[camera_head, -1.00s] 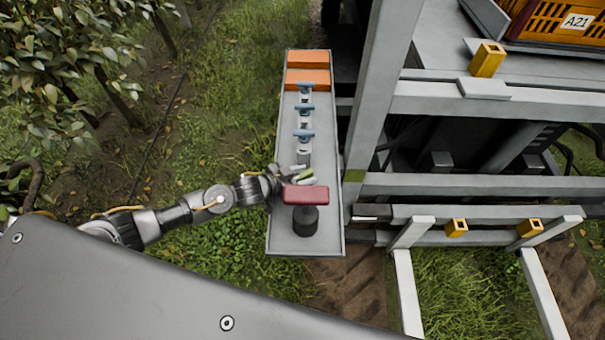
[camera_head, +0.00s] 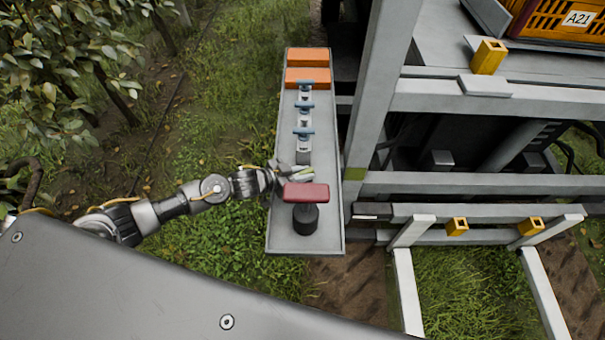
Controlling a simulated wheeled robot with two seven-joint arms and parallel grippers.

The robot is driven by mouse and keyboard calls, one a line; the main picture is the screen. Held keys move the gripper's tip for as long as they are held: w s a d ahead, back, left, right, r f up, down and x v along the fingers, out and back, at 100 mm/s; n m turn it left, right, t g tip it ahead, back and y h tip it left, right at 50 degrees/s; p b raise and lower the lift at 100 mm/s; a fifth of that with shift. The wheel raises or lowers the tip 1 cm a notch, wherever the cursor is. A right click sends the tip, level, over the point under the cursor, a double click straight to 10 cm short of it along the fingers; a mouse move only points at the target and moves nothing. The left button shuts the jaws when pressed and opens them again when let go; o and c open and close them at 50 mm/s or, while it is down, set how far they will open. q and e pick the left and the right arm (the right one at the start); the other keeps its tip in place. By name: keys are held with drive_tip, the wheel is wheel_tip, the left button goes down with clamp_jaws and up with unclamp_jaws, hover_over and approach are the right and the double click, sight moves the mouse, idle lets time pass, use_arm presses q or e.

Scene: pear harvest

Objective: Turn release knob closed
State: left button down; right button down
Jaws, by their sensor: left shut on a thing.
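A grey panel tray (camera_head: 281,228) runs away from me in the middle of the view. My left gripper (camera_head: 297,173) reaches over it from the left and is shut on a small green knob (camera_head: 304,173), which its fingers partly hide. I take this to be the release knob, but its marks are too small to read. Just nearer to me, a red handle bar (camera_head: 306,193) sits on a black post (camera_head: 305,219). My right gripper is not in view.
Several blue-handled valves (camera_head: 303,133) line the panel beyond my gripper, with orange blocks (camera_head: 308,77) at the far end. A grey metal frame (camera_head: 376,110) stands close on the right. Grass lies open to the left, with leafy branches (camera_head: 60,50) at the upper left.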

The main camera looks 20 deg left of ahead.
use_arm(q)
drive_tip(key=m+g+h+b, duration=0.2)
drive_tip(key=m+g+b, duration=0.1)
drive_tip(key=shift+f+m, duration=0.3)
drive_tip(key=m+g+h+b, duration=0.1)
drive_tip(key=m+g+b, duration=0.1)
drive_tip(key=g+b, duration=0.1)
drive_tip(key=shift+r, duration=0.2)
drive_tip(key=shift+s, duration=0.1)
drive_tip(key=c, duration=1.3)
unclamp_jaws()
drive_tip(key=shift+a, duration=0.1)
drive_tip(key=b+v, duration=0.2)
drive_tip(key=v, duration=0.7)
drive_tip(key=shift+a+b, duration=0.2)
drive_tip(key=shift+b, duration=0.15)
drive_tip(key=shift+s+a+r, duration=0.15)
drive_tip(key=shift+a+r, duration=0.2)
drive_tip(key=shift+a, duration=0.25)
